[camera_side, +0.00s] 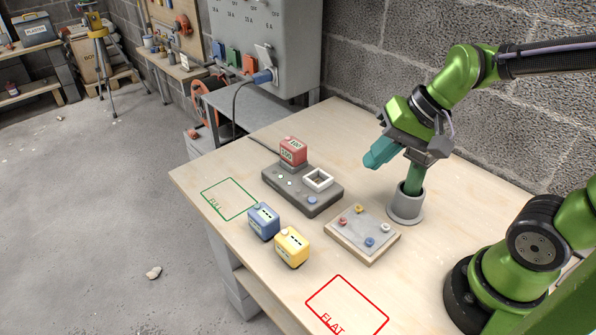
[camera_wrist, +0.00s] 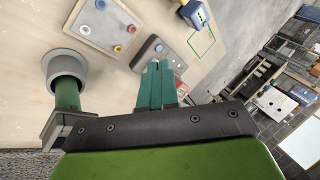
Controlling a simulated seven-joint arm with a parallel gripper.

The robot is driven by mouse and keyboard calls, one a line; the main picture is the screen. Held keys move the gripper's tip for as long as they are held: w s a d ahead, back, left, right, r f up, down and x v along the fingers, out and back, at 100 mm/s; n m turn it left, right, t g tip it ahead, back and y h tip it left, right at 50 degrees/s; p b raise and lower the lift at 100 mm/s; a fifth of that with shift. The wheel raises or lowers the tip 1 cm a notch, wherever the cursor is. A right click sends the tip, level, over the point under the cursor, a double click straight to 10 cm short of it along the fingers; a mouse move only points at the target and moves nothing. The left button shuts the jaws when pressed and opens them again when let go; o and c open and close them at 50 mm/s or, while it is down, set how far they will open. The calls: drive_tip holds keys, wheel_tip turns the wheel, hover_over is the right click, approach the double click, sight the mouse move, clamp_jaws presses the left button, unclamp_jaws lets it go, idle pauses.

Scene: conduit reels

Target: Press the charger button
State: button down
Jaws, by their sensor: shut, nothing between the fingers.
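The grey charger (camera_side: 290,193) lies on the bench, with a red battery (camera_side: 293,152) standing at its far end. A white square-framed socket (camera_side: 318,180) on it looks empty. A round blue button (camera_side: 312,200) is at its near end; it also shows in the wrist view (camera_wrist: 158,48). My gripper (camera_side: 372,160) is shut and empty, with teal fingers. It is above the bench, right of the charger and apart from it. In the wrist view the fingers (camera_wrist: 155,70) hide part of the charger (camera_wrist: 172,50).
A board with several coloured knobs (camera_side: 348,238) lies right of the charger. A grey cup (camera_side: 405,208) with a green post stands close below my gripper. Blue (camera_side: 264,222) and yellow (camera_side: 291,248) batteries stand in front. Green (camera_side: 228,181) and red (camera_side: 345,277) outlined areas are empty.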

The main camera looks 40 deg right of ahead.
drive_tip(key=w+a+f+m+y, duration=0.2)
drive_tip(key=w+f+m, duration=0.2)
drive_tip(key=w+m, duration=0.2)
drive_tip(key=m+t, duration=0.2)
drive_tip(key=m, duration=0.4)
hover_over(312, 200)
drive_tip(key=f, duration=0.1)
drive_tip(key=shift+s+d+f+y, duration=0.15)
drive_tip(key=shift+s+d+y, duration=0.15)
drive_tip(key=shift+s+d, duration=0.05)
drive_tip(key=shift+f, duration=4.45)
drive_tip(key=shift+f, duration=0.1)
drive_tip(key=shift+f, duration=0.3)
